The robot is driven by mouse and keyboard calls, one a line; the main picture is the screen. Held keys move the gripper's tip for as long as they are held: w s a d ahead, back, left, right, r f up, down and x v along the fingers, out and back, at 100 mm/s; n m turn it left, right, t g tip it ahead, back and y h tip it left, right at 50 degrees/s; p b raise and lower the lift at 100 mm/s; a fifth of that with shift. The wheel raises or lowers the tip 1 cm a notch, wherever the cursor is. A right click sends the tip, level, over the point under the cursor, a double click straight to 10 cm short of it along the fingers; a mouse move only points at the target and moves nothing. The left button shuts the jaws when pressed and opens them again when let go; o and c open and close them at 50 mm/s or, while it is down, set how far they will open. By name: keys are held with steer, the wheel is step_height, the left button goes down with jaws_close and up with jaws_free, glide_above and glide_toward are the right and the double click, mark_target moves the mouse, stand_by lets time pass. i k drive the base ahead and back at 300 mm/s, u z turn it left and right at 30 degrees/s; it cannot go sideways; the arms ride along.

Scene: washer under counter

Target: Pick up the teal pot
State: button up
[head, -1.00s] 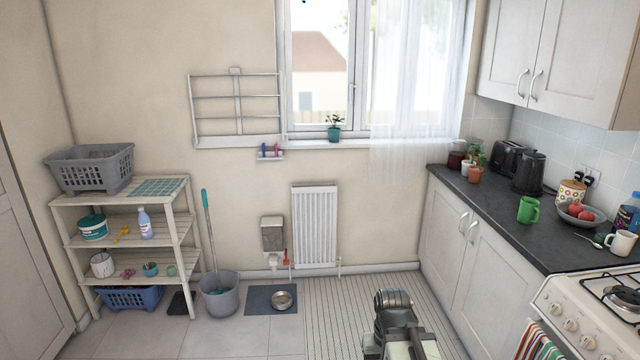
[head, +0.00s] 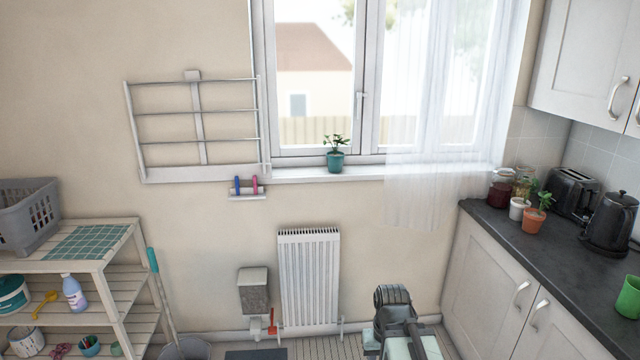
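The teal pot (head: 336,161) holds a small green plant and stands upright on the white window sill (head: 300,174), in front of the window. My gripper (head: 393,296) is at the bottom of the head view, low and well below the sill, to the right of the radiator. It is apart from the pot. The fingertips cannot be made out, so I cannot tell whether it is open or shut.
A radiator (head: 309,277) hangs below the sill. A wall drying rack (head: 197,125) and a small holder (head: 247,193) are left of the pot. A sheer curtain (head: 430,170) hangs to its right. The dark counter (head: 560,240) carries a toaster, kettle and plants at right.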

mark_target(335, 158)
steer(key=i, duration=2.1)
steer(key=u, duration=2.45)
